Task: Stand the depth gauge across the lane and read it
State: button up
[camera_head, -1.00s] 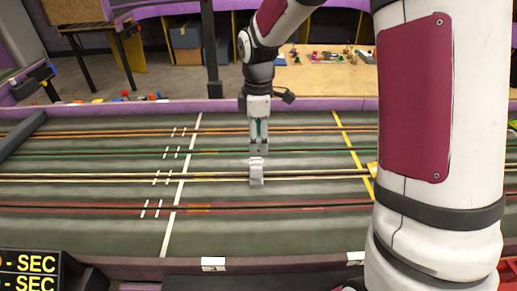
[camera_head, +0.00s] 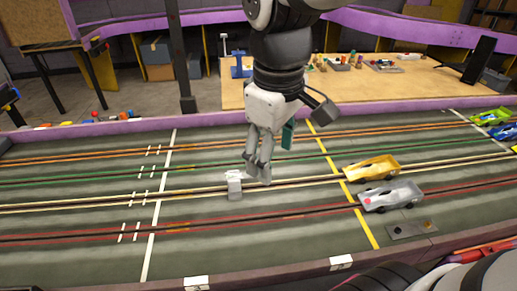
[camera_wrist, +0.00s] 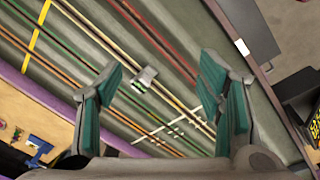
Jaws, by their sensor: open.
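The depth gauge, a small grey block with a pale top (camera_head: 234,185), stands at the cream lane, a short way right of the white line. It also shows in the wrist view (camera_wrist: 146,78), ahead of and between the spread fingers. My gripper (camera_head: 258,176) is open and empty, just right of the gauge in the head view. In the wrist view my gripper's teal-padded fingers (camera_wrist: 162,75) are wide apart. I cannot tell how high the fingertips are above the track. The reading on the gauge is too small to make out.
A yellow car (camera_head: 371,168) and a silver car (camera_head: 391,195) are on the track to the right, by a yellow line. A flat grey plate (camera_head: 410,230) lies near the front edge. A purple wall (camera_head: 150,121) runs along the back. The track left of the gauge is clear.

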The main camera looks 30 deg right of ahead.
jog(key=s+m+t, duration=0.1)
jog(key=s+m, duration=0.4)
jog(key=s, duration=0.7)
jog(key=shift+s+a+f+y, duration=0.2)
jog(key=shift+a+f+y, duration=0.05)
jog(key=shift+f+y, duration=0.2)
notch_tip(320, 180, up, 11)
jog(key=t+p, duration=0.2)
jog(key=p, duration=0.7)
jog(key=shift+d+f, duration=0.15)
jog(key=shift+f, duration=0.05)
